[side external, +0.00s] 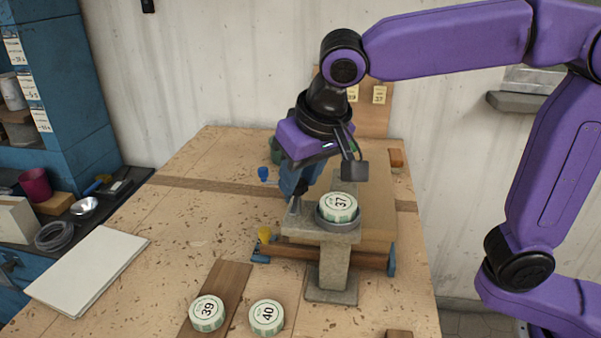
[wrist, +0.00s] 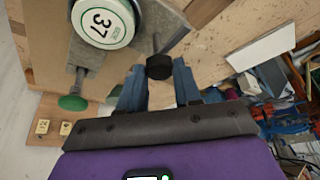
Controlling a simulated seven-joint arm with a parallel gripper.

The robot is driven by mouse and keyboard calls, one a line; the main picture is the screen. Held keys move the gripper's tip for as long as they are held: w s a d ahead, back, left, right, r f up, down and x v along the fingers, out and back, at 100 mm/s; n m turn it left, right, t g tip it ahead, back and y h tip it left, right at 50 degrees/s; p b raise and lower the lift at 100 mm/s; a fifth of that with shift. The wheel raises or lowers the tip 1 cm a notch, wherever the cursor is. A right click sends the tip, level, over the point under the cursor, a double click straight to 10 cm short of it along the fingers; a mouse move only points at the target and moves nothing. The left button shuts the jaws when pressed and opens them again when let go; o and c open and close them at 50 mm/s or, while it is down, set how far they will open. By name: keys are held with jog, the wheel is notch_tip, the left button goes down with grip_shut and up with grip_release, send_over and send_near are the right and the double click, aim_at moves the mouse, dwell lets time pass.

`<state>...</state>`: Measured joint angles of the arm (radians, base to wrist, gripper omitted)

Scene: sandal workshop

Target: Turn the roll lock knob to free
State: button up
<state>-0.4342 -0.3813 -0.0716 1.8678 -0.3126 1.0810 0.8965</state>
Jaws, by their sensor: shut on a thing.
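My gripper (side external: 298,193) points down beside the grey stand (side external: 333,262), left of the round tin marked 37 (side external: 338,206). In the wrist view its two blue fingers (wrist: 160,82) are shut on a black round knob (wrist: 159,67). A thin dark stem shows at the knob's far side. The fingers hide part of the knob, and no lock or free marking is readable. A green knob (wrist: 73,102) sits on the far side of the stand. A blue knob (side external: 263,173) and a yellow knob (side external: 265,234) stick out at the left.
Tin 37 sits in a grey cup on top of the stand, close to my gripper. Tin 39 (side external: 207,312) lies on a brown board, and tin 40 (side external: 266,316) lies on the table. A white panel (side external: 88,272) lies at the left. The table's left middle is clear.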

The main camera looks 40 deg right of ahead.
jog(key=shift+m, duration=0.3)
jog(key=o, duration=1)
jog(key=shift+o, duration=0.2)
jog(key=v, duration=1.7)
jog(key=shift+r, duration=0.25)
jog(key=s+d+f+n+g, duration=0.1)
jog(key=d+f+n, duration=0.3)
jog(key=f, duration=0.3)
jog(key=s+d+f+n+g, duration=0.1)
jog(key=d+f+n, duration=0.2)
jog(key=f, duration=0.4)
jog(key=s+d+f+n+g, duration=0.2)
jog(key=s+d+f+n, duration=0.3)
jog(key=s+d+f, duration=0.8)
jog(key=shift+s+d+f+n, duration=0.3)
jog(key=shift+f+n, duration=0.1)
jog(key=shift+f, duration=0.35)
